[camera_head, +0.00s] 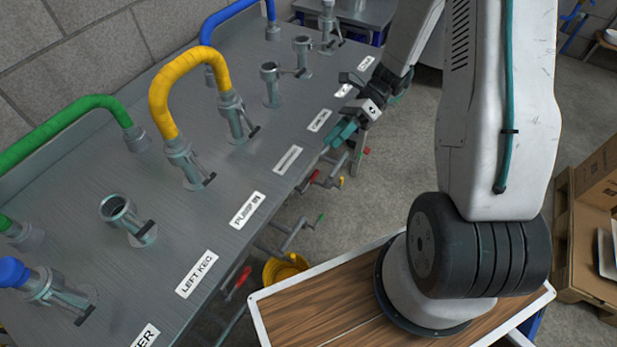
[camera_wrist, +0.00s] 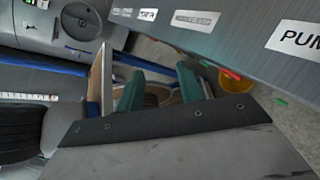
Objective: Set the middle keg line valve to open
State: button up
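A grey metal bench (camera_head: 215,215) carries a row of pipe fittings and white labels along its front edge. The label past "PUMP IN" (camera_head: 249,210) is a longer one (camera_head: 287,160), too small to read. Below the edge are pipes with coloured handles, including a red one (camera_head: 315,175), a yellow one (camera_head: 341,182) and a green one (camera_head: 320,218). I cannot tell which is the middle keg line valve, nor its setting. My gripper (camera_head: 340,133) is by the front edge above these handles. In the wrist view its teal fingers (camera_wrist: 160,88) are apart, with no held thing visible.
Yellow, green and blue hoses arch over the bench; the yellow hose (camera_head: 178,85) is nearest the middle. A yellow bucket (camera_head: 284,268) stands on the floor below. Cardboard boxes (camera_head: 600,165) sit on a pallet at the right. Open floor lies beyond the bench's front.

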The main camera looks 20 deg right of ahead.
notch_tip(320, 180, down, 17)
jog(key=w+d+m+t+y, duration=0.1)
jog(key=m+t+y, duration=0.15)
jog(key=m, duration=0.55)
jog(key=w+d+m+t+y, duration=0.15)
jog(key=m+t, duration=0.25)
jog(key=m, duration=0.4)
jog(key=x, duration=0.8)
jog(key=shift+a+f, duration=0.2)
jog(key=shift+a, duration=0.05)
jog(key=shift+c, duration=0.4)
jog(key=shift+s, duration=0.1)
grip_shut()
